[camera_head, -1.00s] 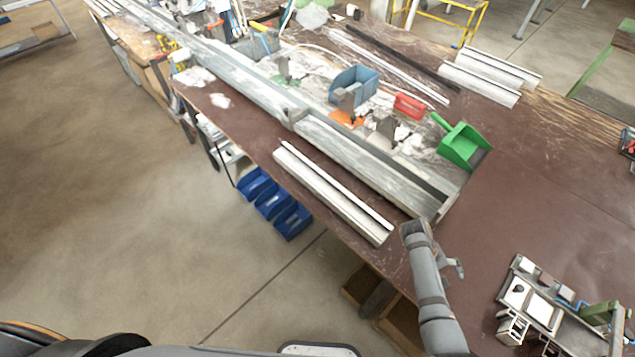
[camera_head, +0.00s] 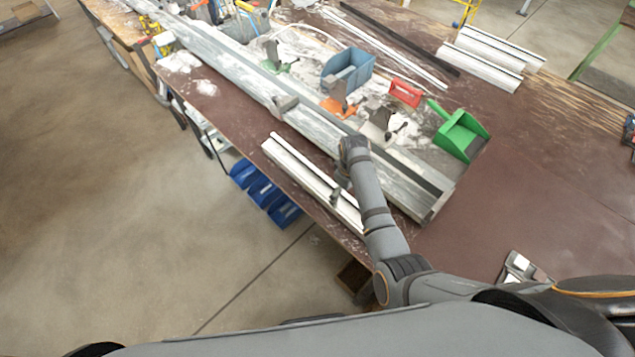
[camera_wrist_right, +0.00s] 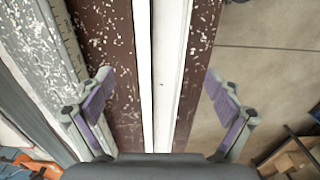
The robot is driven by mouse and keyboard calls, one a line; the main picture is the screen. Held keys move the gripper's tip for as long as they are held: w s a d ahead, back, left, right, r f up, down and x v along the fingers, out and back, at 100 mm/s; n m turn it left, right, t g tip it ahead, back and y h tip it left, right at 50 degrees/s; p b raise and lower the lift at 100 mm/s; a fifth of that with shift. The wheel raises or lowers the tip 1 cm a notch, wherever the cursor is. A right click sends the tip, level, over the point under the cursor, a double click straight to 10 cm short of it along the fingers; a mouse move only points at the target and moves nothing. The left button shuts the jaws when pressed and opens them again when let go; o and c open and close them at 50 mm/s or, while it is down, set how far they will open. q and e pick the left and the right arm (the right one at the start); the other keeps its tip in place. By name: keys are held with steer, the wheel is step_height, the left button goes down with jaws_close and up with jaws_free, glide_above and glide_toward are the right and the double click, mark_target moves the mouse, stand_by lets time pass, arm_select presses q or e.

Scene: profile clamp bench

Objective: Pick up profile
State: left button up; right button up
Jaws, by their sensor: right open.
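A long white profile (camera_head: 300,172) lies along the front edge of the brown bench, and my right forearm hides part of it. My right gripper (camera_head: 338,196) is above the profile. In the right wrist view the profile (camera_wrist_right: 170,75) runs straight up the middle between the two widely spread fingers of my open right gripper (camera_wrist_right: 162,100). The fingers are apart from the profile on both sides, and nothing is held. My left gripper is not in view.
A long grey rail (camera_head: 240,82) lies behind the profile. A blue bin (camera_head: 347,70), a red holder (camera_head: 405,92) and a green dustpan (camera_head: 460,135) stand beyond it. More white profiles (camera_head: 482,68) lie at the back.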

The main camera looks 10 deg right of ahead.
mark_target(343, 204)
steer(key=shift+w+f, duration=0.1)
steer(key=shift+f, duration=0.35)
step_height(343, 204, down, 4)
steer(key=shift+a+f+b, duration=0.15)
steer(key=shift+f+b, duration=0.1)
steer(key=shift+b, duration=0.85)
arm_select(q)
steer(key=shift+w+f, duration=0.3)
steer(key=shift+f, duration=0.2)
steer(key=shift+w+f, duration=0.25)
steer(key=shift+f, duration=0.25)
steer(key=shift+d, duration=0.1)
